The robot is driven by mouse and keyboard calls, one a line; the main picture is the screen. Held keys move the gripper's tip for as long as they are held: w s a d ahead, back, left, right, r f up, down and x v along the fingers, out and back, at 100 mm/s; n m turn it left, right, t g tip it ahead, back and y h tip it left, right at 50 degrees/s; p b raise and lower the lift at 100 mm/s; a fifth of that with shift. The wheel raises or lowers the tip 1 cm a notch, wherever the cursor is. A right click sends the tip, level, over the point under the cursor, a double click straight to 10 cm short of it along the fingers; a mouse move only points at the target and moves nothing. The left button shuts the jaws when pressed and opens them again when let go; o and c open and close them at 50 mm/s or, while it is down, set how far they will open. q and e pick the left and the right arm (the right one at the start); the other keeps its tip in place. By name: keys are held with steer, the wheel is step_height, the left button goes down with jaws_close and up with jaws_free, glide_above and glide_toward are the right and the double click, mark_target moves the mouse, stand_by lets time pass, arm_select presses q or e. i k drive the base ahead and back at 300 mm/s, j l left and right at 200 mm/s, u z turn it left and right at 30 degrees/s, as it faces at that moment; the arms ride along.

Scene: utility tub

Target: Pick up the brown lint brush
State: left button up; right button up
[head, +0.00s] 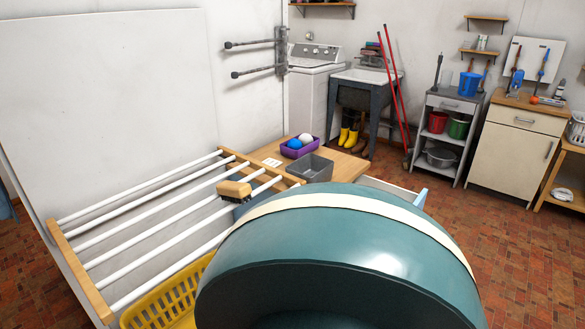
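A small brush with a tan-brown back and darker sides, the lint brush (234,189), shows left of centre in the head view. It appears to lie on the white bars of the drying rack (75,262), near the rack's far wooden rail; its exact contact with the bars is too small to tell. Neither of my grippers is in view, so where they are relative to the brush does not show.
A large teal rounded form with a cream band fills the lower centre and hides what lies behind it. A yellow basket (165,303) sits below the rack. A wooden tabletop (343,166) behind holds a grey bin (309,168) and a purple tray (300,152) with balls. Brick floor is open at right.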

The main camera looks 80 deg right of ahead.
mark_target(239, 193)
steer(key=z, duration=1.75)
